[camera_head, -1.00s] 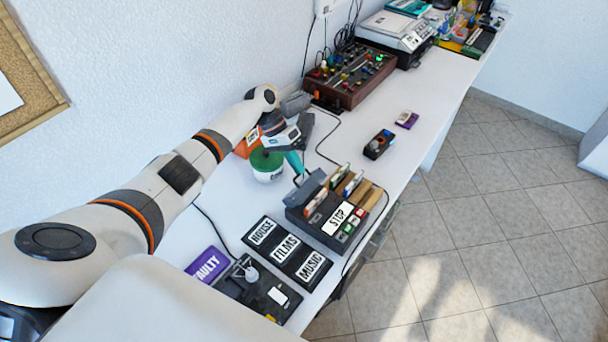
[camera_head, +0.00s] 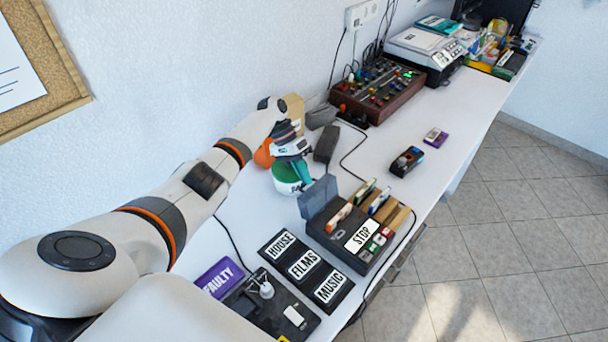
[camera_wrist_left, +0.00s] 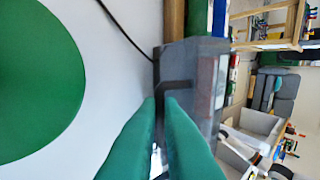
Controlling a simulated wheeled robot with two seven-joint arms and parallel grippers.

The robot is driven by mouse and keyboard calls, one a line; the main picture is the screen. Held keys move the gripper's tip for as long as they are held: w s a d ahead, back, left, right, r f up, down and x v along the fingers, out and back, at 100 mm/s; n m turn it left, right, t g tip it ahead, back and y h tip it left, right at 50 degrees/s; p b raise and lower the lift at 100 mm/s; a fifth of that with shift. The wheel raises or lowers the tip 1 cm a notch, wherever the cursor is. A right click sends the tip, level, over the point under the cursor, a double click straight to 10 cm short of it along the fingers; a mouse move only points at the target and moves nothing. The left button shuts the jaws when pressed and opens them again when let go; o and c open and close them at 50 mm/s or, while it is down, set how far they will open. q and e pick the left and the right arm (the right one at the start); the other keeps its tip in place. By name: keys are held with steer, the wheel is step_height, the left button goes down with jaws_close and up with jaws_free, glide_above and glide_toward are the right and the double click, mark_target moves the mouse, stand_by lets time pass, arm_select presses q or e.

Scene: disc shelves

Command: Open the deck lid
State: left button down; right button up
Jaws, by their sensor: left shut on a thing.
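The deck (camera_head: 342,245) is a dark box with a STOP label and several small coloured buttons, near the table's front edge. Its grey lid (camera_head: 319,196) stands raised at the deck's left side. My left gripper (camera_head: 307,183) reaches down from the left to the lid, its teal fingers at the lid's outer side. In the left wrist view the two green fingers (camera_wrist_left: 164,102) are close together on a dark handle (camera_wrist_left: 175,86) on the grey lid (camera_wrist_left: 190,65). The exact grip is partly hidden. My right gripper is not in view.
A green-topped white tub (camera_head: 290,178) stands close beside the gripper. Black plates labelled HOUSE, FILMS and MUSIC (camera_head: 305,264) lie in front of the deck. Behind are a grey block (camera_head: 326,144) and a knobbed console (camera_head: 377,92). A cable runs near the deck.

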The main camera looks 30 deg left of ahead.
arm_select(q)
steer(key=shift+s+f, duration=0.15)
steer(key=shift+f, duration=0.2)
steer(key=c, duration=1.7)
jaws_free()
steer(key=shift+a, duration=0.1)
steer(key=shift+o, duration=0.7)
steer(key=shift+a, duration=0.1)
steer(key=shift+r, duration=0.15)
steer(key=b+v, duration=0.2)
steer(key=v, duration=0.9)
steer(key=shift+a+r, duration=0.25)
steer(key=shift+c, duration=0.3)
